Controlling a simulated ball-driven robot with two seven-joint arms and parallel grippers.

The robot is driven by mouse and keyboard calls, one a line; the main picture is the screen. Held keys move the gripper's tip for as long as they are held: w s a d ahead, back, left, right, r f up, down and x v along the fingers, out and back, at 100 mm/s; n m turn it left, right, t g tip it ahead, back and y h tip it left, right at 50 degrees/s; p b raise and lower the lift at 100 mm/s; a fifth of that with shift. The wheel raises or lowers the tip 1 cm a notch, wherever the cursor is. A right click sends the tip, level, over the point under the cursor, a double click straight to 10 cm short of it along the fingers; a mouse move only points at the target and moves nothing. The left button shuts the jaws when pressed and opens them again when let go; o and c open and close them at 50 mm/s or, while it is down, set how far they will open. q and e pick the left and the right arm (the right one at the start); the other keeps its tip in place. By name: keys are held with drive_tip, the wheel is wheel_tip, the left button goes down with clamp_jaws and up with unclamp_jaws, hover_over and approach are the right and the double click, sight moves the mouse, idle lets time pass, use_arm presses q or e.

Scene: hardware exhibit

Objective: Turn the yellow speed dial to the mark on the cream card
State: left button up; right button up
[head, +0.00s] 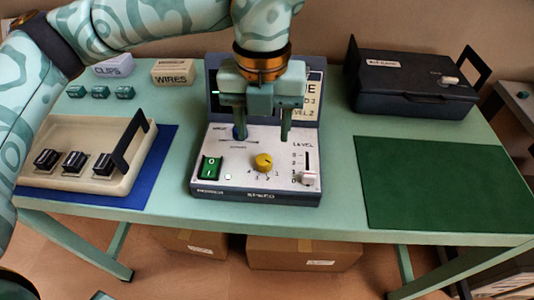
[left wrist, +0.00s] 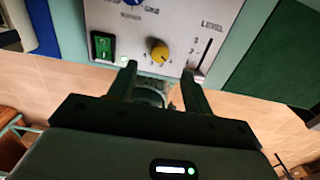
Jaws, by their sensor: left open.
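The yellow speed dial (head: 264,162) sits on the light face of the control box (head: 226,190), with small marks around its lower side. It also shows in the left wrist view (left wrist: 159,52); I cannot read its setting surely. The cream card (head: 315,104) stands at the back of the box, partly hidden by my left gripper; "D 3" and "VEL 2" are readable. My left gripper (head: 263,135) is open and empty above the panel, behind the dial, its fingers pointing down. In the left wrist view its fingertips (left wrist: 159,68) appear apart, near the dial. My right gripper is not in view.
The panel also has a green switch (head: 210,168), a blue knob (head: 240,133) partly behind a finger, and a level slider (head: 309,178). A cream switch box (head: 120,185) stands left, a black case (head: 410,100) back right. The green mat (head: 440,185) is clear.

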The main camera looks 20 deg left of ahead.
sight(263, 159)
use_arm(q)
wheel_tip(263, 159, down, 7)
drive_tip(key=shift+f+b, duration=0.1)
drive_tip(key=shift+b, duration=1.05)
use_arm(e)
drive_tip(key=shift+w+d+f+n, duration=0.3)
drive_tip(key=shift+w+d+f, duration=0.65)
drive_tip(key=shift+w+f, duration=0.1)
use_arm(q)
drive_tip(key=shift+s, duration=0.1)
drive_tip(key=c, duration=1)
